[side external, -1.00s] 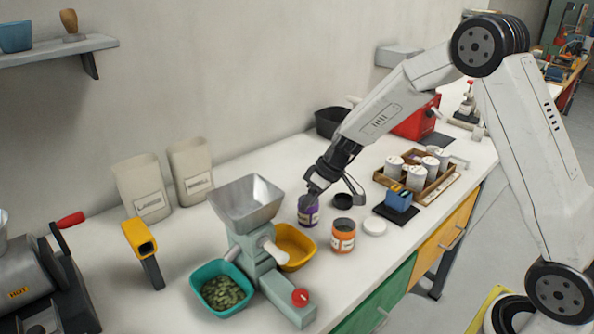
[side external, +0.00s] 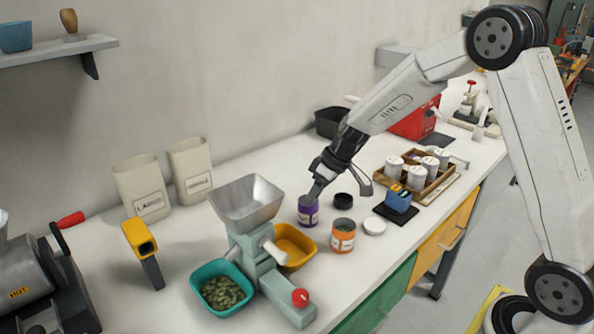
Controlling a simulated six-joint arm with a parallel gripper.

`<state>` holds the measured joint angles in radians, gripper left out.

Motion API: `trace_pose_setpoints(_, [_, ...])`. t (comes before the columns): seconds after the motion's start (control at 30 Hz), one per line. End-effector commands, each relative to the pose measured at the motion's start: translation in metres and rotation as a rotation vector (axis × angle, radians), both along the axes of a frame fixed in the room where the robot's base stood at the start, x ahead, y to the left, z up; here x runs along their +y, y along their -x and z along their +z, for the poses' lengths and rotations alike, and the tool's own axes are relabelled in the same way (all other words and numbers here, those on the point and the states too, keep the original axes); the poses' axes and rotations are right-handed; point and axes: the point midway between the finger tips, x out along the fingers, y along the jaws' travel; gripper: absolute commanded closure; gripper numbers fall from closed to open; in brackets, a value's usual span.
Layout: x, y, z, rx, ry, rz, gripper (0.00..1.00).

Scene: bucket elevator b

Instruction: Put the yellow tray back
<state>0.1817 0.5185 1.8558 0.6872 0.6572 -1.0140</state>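The yellow tray (side external: 297,243) sits on the white bench, tucked against the right side of the green machine with the metal hopper. The machine's spout hides part of it, and I cannot see into all of it. My gripper (side external: 342,185) is above the bench, to the upper right of the tray and apart from it. Its fingers are spread, one down by the purple jar (side external: 308,212) and the other off to the right.
An orange jar (side external: 342,237) stands right of the tray, with a white lid (side external: 375,226) and a black lid (side external: 343,201) nearby. A teal tray (side external: 222,288) of green pieces sits left of the machine (side external: 250,245). A wooden rack (side external: 428,190) of white canisters stands at right.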

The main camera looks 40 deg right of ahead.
Motion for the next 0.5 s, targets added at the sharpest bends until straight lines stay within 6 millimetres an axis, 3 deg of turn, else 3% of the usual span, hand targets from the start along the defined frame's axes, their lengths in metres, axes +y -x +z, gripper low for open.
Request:
trace_pose_setpoints(0.27, [0.007,0.035,0.002,0.057,0.056,-0.057,0.60])
trace_pose_setpoints(0.5, [0.014,0.102,0.004,0.119,0.164,-0.169,0.60])
